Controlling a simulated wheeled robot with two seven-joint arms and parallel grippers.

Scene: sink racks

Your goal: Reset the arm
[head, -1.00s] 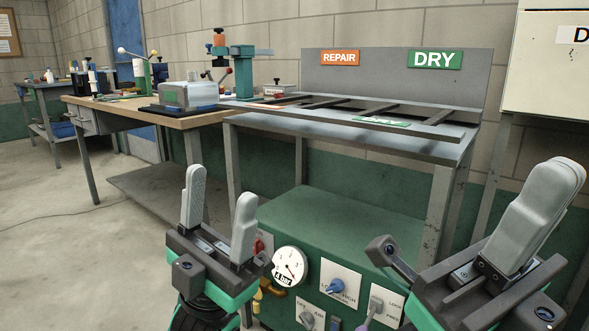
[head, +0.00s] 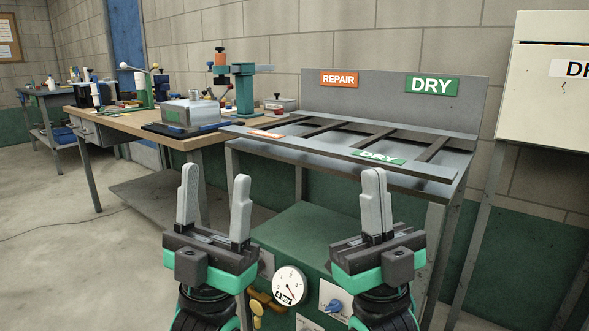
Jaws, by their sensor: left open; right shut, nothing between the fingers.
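My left gripper (head: 214,193) is at the lower left of the middle in the head view, fingers pointing up, open with nothing between them. My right gripper (head: 375,176) stands to its right at about the same height, fingers pointing up and shut together, with nothing held. Both are in front of the green cabinet and touch nothing that I can see.
A grey rack table (head: 446,184) with empty slots and REPAIR (head: 339,79) and DRY (head: 432,86) signs stands behind. A wooden workbench (head: 190,142) with tools is at the left. The green cabinet (head: 310,228) carries a gauge (head: 289,286). Floor is free at left.

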